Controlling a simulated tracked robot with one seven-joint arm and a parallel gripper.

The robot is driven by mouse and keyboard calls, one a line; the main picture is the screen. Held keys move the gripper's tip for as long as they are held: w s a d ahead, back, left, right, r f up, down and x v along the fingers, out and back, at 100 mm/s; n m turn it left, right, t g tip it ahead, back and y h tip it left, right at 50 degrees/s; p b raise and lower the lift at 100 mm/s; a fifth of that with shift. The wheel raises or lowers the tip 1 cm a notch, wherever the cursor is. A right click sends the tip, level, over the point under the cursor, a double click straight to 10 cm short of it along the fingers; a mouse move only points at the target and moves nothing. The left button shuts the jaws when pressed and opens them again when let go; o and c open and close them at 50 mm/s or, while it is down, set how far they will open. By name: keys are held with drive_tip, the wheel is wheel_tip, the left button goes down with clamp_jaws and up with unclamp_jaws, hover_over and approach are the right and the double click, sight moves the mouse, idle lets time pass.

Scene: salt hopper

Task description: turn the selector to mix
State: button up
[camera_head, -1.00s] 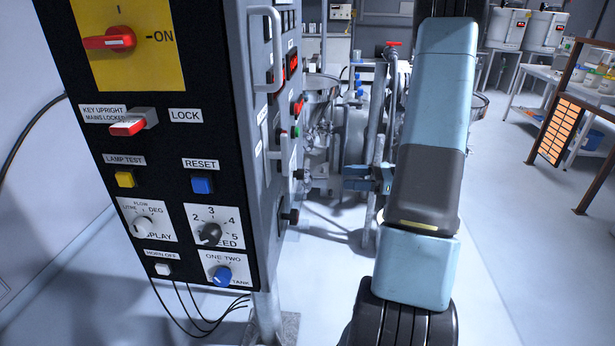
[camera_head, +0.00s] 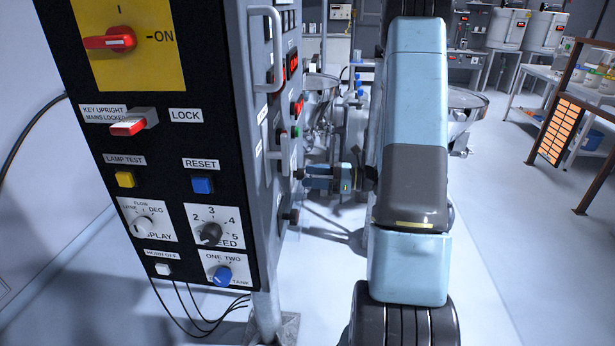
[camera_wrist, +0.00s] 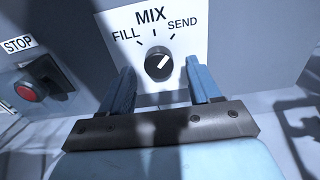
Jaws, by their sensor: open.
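The selector (camera_wrist: 159,65) is a black round knob on a white plate marked FILL, MIX and SEND, seen in the wrist view. Its white pointer line slants up and right, toward the SEND side rather than straight at MIX. My gripper (camera_wrist: 159,68) is open, with one blue finger to the left of the knob and one to the right. Gaps show between the fingers and the knob; how deep the tips reach cannot be told. In the head view my gripper (camera_head: 306,173) is beside the cabinet's right side face, where the selector's markings cannot be read.
A red STOP button (camera_wrist: 31,92) in a grey housing sits left of the selector plate. The control cabinet (camera_head: 150,70) carries other knobs and buttons on its front and a long handle (camera_head: 271,50) on its side. Open floor (camera_head: 490,250) lies to the right.

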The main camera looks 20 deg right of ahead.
drive_tip(key=shift+x, duration=0.95)
drive_tip(key=shift+c, duration=0.3)
drive_tip(key=c, duration=1)
drive_tip(key=shift+n, duration=4.3)
